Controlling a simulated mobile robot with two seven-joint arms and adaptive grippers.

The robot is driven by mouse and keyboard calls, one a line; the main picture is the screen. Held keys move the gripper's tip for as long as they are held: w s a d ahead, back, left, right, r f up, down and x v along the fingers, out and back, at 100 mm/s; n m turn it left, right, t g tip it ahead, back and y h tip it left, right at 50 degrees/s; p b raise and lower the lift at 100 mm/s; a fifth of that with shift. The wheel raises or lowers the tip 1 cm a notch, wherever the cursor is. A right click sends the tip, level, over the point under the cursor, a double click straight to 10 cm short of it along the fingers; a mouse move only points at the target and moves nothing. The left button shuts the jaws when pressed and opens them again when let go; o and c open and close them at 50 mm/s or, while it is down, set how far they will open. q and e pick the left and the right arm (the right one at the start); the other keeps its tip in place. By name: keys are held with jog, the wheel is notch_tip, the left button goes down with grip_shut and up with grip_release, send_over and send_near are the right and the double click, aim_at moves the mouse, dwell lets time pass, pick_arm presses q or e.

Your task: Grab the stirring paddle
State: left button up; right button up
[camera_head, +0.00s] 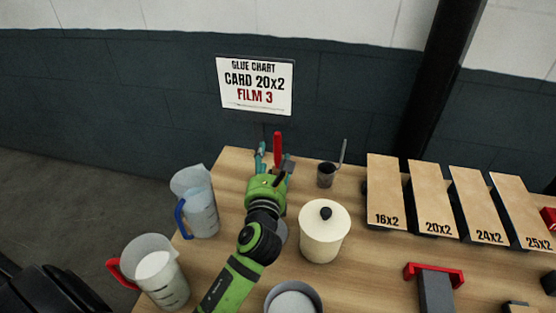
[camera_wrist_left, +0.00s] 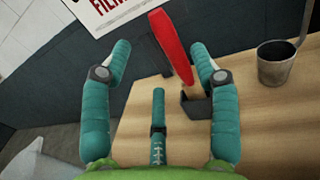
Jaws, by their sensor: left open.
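The stirring paddle (camera_head: 277,147) has a long red upper part and stands upright near the table's back edge. In the left wrist view the paddle (camera_wrist_left: 172,48) leans a little, and its lower end goes into a small dark holder (camera_wrist_left: 194,103). My left gripper (camera_head: 274,164) is open, with teal fingers. In the left wrist view its fingers (camera_wrist_left: 162,62) lie on both sides of the paddle in the picture, and I see no finger closed on it. The gripper hides the paddle's lower part in the head view. My right gripper is not in view.
A dark metal cup (camera_head: 326,175) with a tall handle stands right of the paddle. A cream lidded pot (camera_head: 322,240) is close to my left arm. Two jugs (camera_head: 202,212) (camera_head: 160,285) stand at the left. A sign (camera_head: 254,86) rises behind. Labelled boards (camera_head: 387,190) fill the right.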

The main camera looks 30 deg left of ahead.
aim_at(275, 147)
pick_arm(q)
jog(key=x, duration=0.3)
jog(key=p+x, duration=0.1)
jog(key=x, duration=0.1)
jog(key=shift+w+d, duration=0.2)
jog(key=shift+d, duration=0.1)
jog(key=shift+w+a, duration=0.2)
jog(key=shift+w, duration=0.3)
jog(key=c, duration=1.2)
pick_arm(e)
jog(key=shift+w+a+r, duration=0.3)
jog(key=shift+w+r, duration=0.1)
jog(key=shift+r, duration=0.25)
